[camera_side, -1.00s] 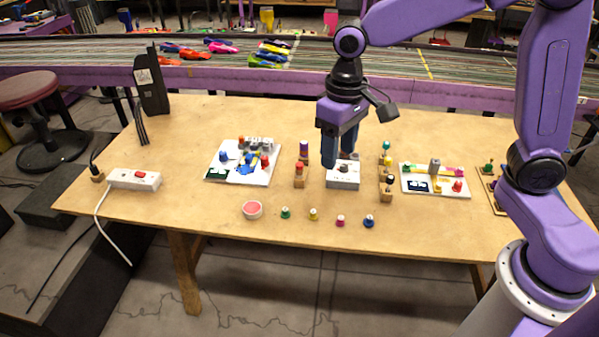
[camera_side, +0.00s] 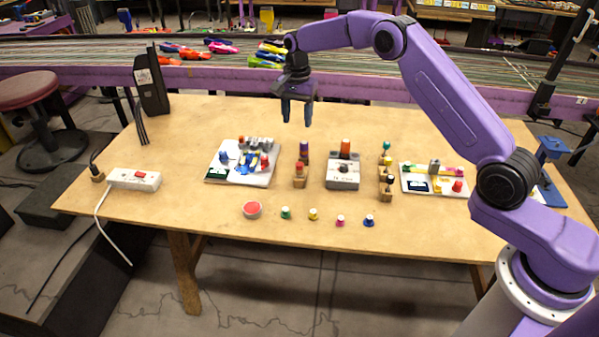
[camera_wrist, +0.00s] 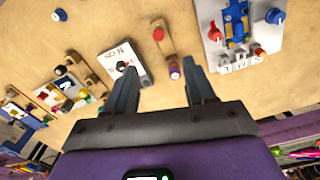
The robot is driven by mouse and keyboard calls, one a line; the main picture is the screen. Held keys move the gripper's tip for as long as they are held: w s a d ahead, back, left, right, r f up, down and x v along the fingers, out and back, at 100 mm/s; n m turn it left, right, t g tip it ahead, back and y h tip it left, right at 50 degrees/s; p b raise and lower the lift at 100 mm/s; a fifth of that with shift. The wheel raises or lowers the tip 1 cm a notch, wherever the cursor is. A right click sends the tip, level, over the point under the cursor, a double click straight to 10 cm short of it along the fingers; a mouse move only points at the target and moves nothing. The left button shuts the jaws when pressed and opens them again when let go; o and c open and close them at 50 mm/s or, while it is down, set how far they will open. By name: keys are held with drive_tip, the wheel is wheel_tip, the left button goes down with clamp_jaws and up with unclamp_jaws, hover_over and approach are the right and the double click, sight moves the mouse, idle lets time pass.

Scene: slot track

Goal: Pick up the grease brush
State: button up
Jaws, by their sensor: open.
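My gripper (camera_side: 297,121) is open and empty, pointing down above the table, behind and above the left wooden holder (camera_side: 300,181). In the wrist view its fingers (camera_wrist: 162,76) are spread. The left holder carries a purple-topped piece (camera_side: 304,147) and a red-topped piece (camera_side: 299,167). In the wrist view the purple top (camera_wrist: 174,72) shows between the fingers and the red top (camera_wrist: 158,33) lies farther off. The right holder (camera_side: 386,194) carries several pieces with teal, yellow and black tops. I cannot tell which piece is the grease brush.
A grey box (camera_side: 343,173) with a dial stands between the holders. A white board (camera_side: 215,174) with a blue car is at left, another board (camera_side: 410,184) at right. A red-topped tin (camera_side: 252,210) and several small coloured pieces line the front.

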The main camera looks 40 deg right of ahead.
approach(300, 164)
drive_tip(key=f, duration=0.5)
drive_tip(key=shift+w+f, duration=0.1)
drive_tip(key=shift+w, duration=0.15)
drive_tip(key=shift+s+f, duration=0.2)
drive_tip(key=shift+f, duration=2.5)
clamp_jaws()
